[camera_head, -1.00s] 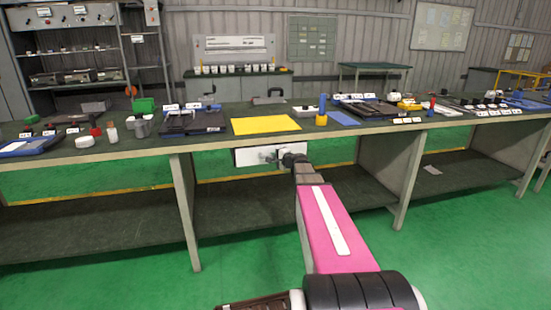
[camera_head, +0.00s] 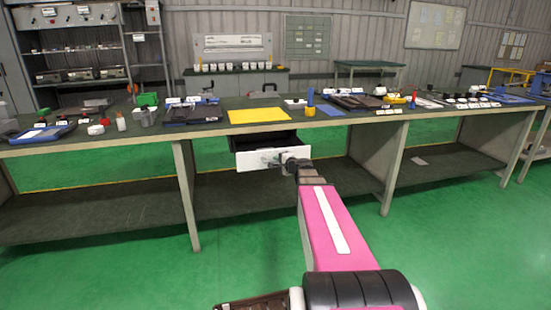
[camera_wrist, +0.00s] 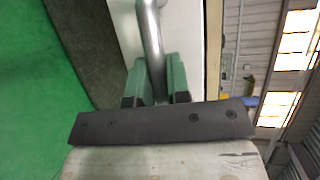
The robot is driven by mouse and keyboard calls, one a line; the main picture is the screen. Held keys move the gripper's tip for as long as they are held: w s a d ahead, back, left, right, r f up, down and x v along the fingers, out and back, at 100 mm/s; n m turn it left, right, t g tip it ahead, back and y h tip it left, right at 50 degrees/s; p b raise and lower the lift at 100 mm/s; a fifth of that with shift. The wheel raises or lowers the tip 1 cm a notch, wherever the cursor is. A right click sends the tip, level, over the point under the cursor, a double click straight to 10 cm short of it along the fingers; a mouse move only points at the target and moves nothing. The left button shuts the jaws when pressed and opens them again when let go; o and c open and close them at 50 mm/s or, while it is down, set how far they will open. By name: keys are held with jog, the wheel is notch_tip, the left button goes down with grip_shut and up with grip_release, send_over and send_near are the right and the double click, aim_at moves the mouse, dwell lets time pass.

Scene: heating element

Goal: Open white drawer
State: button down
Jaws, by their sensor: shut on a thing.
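The white drawer (camera_head: 248,160) hangs under the workbench top, below the yellow mat. It is pulled partly out, and its dark inside shows behind the white front. My gripper (camera_head: 272,160) is at the drawer's front, at the handle. In the wrist view, the grey metal handle (camera_wrist: 152,40) runs between the two green fingertips of my gripper (camera_wrist: 156,82), which are shut on it. The white drawer front (camera_wrist: 192,40) lies just beyond the fingers. In the head view the handle is small and partly hidden by my gripper.
The long workbench (camera_head: 220,123) carries a yellow mat (camera_head: 258,115), dark trays and small parts. Bench legs (camera_head: 187,195) stand on either side of the drawer. A lower shelf (camera_head: 240,205) lies below. The green floor in front is clear.

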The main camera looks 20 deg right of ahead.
jog(key=s, duration=0.5)
jog(key=shift+s, duration=0.35)
jog(key=c, duration=1.1)
grip_release()
jog(key=v, duration=1)
jog(key=shift+s+d, duration=0.2)
jog(key=shift+s, duration=0.1)
jog(key=shift+r, duration=0.1)
